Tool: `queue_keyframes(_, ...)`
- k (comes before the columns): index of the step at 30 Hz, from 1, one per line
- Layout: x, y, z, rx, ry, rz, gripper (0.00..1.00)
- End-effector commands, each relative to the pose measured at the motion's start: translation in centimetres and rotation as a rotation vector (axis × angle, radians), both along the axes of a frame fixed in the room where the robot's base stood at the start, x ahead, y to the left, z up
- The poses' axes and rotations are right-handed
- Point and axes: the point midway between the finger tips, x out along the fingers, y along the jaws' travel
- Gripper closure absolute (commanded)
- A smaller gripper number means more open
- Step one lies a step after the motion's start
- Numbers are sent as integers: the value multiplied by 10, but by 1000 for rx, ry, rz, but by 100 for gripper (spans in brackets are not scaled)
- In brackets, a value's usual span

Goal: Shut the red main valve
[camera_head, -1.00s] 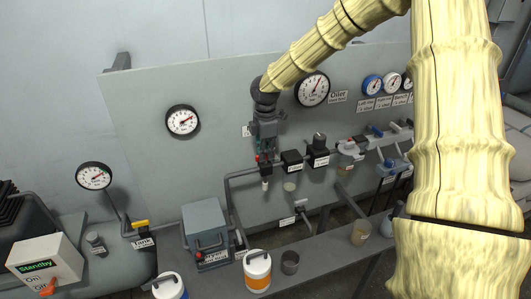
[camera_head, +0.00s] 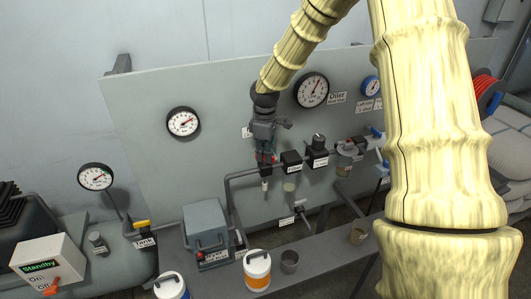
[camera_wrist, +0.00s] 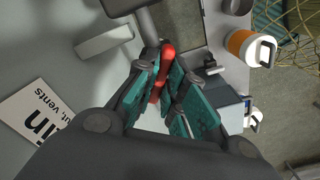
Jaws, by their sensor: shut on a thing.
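The red main valve's handle (camera_wrist: 168,50) shows in the wrist view, between the teal pads of my gripper (camera_wrist: 165,88). My gripper is shut on it, and the pads hide part of the handle. In the head view my gripper (camera_head: 267,157) points down in front of the grey panel, at the pipe's upper end. There the valve is mostly hidden by my gripper, with only a little red showing. A white label (camera_wrist: 40,122) ending in "in" and "vents" lies beside it in the wrist view.
Black units (camera_head: 292,162) sit on the pipe just right of my gripper. A grey box (camera_head: 206,228) with a handle stands below left. A white and orange container (camera_head: 257,269) stands on the lower ledge. A gauge (camera_head: 312,90) hangs above.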

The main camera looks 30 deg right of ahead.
Motion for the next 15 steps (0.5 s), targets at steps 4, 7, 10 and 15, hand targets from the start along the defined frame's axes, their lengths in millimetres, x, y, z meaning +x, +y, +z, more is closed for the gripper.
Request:
queue_keyframes(4, 2, 0, 2, -2, -3, -73, 100)
queue_keyframes(7, 2, 0, 2, -1, -3, -110, 100)
queue_keyframes(10, 2, 0, 2, -1, -5, -133, 100)
queue_keyframes(15, 2, 0, 2, -1, -5, -153, 100)
